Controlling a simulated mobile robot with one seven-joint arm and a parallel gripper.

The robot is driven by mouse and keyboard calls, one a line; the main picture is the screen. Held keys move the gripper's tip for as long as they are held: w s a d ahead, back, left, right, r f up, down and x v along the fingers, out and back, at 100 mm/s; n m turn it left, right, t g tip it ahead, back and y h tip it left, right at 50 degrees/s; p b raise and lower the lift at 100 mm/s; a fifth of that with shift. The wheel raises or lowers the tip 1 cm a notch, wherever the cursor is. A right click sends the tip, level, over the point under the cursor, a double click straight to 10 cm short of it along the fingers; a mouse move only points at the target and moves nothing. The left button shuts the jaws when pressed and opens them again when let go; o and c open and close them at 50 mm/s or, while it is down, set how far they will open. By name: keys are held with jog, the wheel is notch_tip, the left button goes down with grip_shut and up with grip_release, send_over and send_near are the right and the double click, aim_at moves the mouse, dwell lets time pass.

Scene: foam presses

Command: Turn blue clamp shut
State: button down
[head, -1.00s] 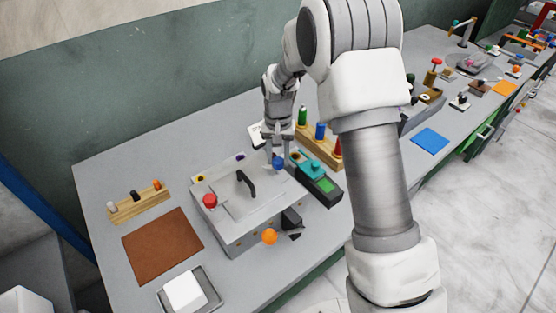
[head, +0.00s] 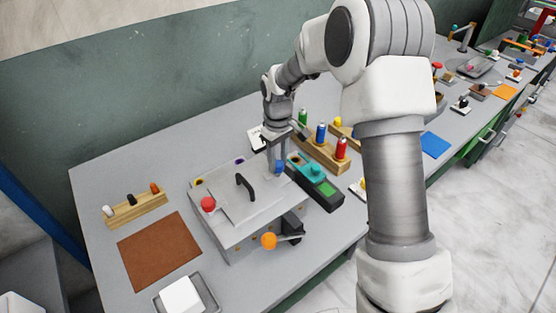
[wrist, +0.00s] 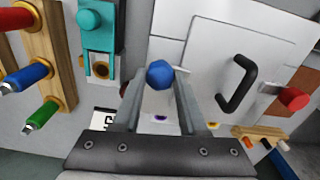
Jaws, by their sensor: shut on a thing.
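The blue clamp knob (head: 279,166) sits at the back right of the grey press box (head: 232,238). My gripper (head: 278,160) points down over it and its fingers are shut on it. In the wrist view the blue knob (wrist: 160,74) is between the two fingertips (wrist: 160,84). The red knob (head: 208,204) stands at the press's left corner. The black lid handle (head: 245,186) rises from the middle of the lid. The part of the clamp under the blue knob is mostly hidden by my fingers.
A teal-topped device (head: 313,173) stands close to the right of the press. A rack with red, blue and green bottles (head: 321,133) is behind it. An orange ball knob (head: 269,241) sticks out at the front. A brown mat (head: 158,250) lies on the left.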

aim_at(278, 163)
jog(key=shift+n, duration=0.7)
jog(key=shift+c, duration=2.2)
grip_release()
notch_tip(278, 163, up, 18)
jog(key=shift+f, duration=0.25)
